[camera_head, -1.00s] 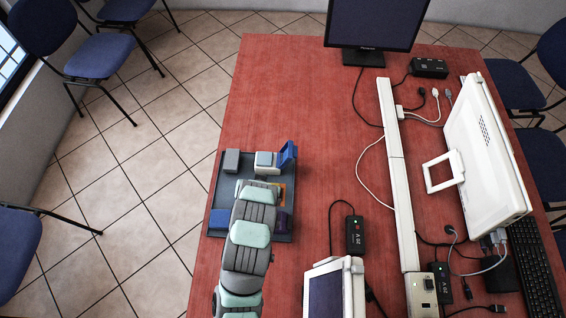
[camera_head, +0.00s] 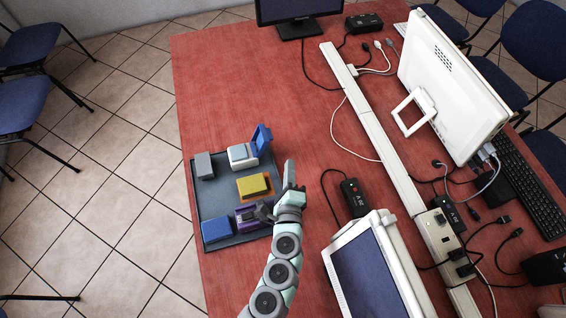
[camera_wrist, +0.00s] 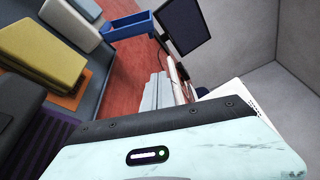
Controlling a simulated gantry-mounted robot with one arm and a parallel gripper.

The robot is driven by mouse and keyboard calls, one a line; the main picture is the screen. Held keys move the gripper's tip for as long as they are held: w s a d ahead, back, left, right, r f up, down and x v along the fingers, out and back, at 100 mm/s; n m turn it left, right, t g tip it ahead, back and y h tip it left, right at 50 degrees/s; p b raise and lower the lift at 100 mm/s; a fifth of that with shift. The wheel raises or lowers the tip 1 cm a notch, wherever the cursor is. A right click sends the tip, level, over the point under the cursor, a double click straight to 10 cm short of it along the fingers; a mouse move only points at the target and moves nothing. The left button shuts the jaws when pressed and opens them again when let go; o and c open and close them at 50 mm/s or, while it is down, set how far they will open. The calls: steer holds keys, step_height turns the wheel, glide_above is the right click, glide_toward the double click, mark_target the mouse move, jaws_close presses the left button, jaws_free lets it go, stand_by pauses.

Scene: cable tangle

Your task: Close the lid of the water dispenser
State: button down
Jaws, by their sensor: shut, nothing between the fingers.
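The small white and grey box with a blue lid (camera_head: 242,154), which I take for the water dispenser, sits at the upper right of the grey tray. Its blue lid (camera_head: 262,138) stands open, tilted up on the right side. The lid also shows at the top of the wrist view (camera_wrist: 145,38). My gripper (camera_head: 290,168) is shut and empty, to the right of the tray and nearer to me than the lid. It does not touch the lid in the head view. The lid's hinge is too small to make out.
The tray (camera_head: 210,175) also holds a grey block (camera_head: 203,165), a yellow block (camera_head: 252,185), a blue block (camera_head: 216,229) and a dark purple item (camera_head: 245,216). A white-framed screen (camera_head: 372,270), cables and a white cable duct (camera_head: 385,150) lie right. The red table's upper left is clear.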

mark_target(262, 141)
steer(key=w+a, duration=0.3)
steer(key=w, duration=0.5)
steer(key=shift+r, duration=0.2)
steer(key=shift+r+n, duration=0.1)
steer(key=shift+n, duration=0.2)
